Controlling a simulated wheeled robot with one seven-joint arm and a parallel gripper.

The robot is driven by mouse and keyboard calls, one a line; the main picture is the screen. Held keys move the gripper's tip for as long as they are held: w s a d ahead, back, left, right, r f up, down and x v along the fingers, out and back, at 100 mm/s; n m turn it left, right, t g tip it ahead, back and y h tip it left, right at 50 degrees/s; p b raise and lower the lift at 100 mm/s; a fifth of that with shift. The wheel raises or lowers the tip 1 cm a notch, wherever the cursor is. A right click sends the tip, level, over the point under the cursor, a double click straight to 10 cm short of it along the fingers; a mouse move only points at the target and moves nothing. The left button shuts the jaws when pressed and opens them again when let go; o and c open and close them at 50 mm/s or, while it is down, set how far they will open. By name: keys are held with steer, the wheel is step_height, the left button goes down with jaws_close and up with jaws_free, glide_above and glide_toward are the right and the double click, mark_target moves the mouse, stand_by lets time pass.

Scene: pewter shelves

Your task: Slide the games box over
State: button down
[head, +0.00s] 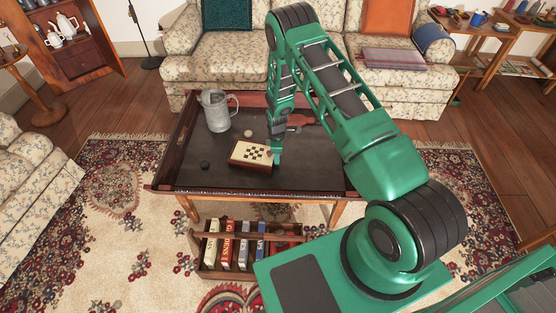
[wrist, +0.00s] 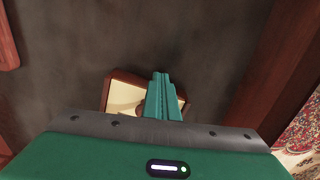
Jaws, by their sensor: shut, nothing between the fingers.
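The games box (head: 247,154) is a small flat brown box with a cream top and a dark checked pattern. It lies on the dark tray-topped table (head: 215,181), near the middle of its front part. My gripper (head: 277,157) is shut and empty, pointing down at the box's right end. I cannot tell whether the fingers touch the box.
A grey metal jug (head: 216,112) stands behind and left of the box. A small pale ball (head: 247,133) lies behind it and a dark round thing (head: 205,165) to its left. A raised wooden rim (head: 165,160) borders the table. A book rack (head: 212,270) stands below on the floor.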

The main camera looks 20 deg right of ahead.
step_height(320, 180, up, 10)
stand_by(0.5)
steer(key=s+d+r+m, duration=0.3)
steer(key=s+d+r, duration=0.15)
steer(key=r, duration=0.55)
steer(key=s+d+r+m, duration=0.3)
steer(key=s+d+r, duration=0.15)
steer(key=r, duration=0.55)
steer(key=s+d+r+m, duration=0.3)
steer(key=s+d+r, duration=0.15)
steer(key=r, duration=0.55)
steer(key=s+r+m, duration=0.3)
steer(key=s, duration=0.6)
steer(key=s+r+m, duration=0.4)
steer(key=s, duration=0.6)
steer(key=s+r+m, duration=0.3)
steer(key=s+r, duration=0.1)
steer(key=s, duration=0.6)
steer(key=shift+a+m, duration=0.2)
steer(key=shift+m, duration=0.2)
steer(key=shift+w+r, duration=0.1)
steer(key=shift+w+f, duration=0.25)
steer(key=shift+w, duration=0.35)
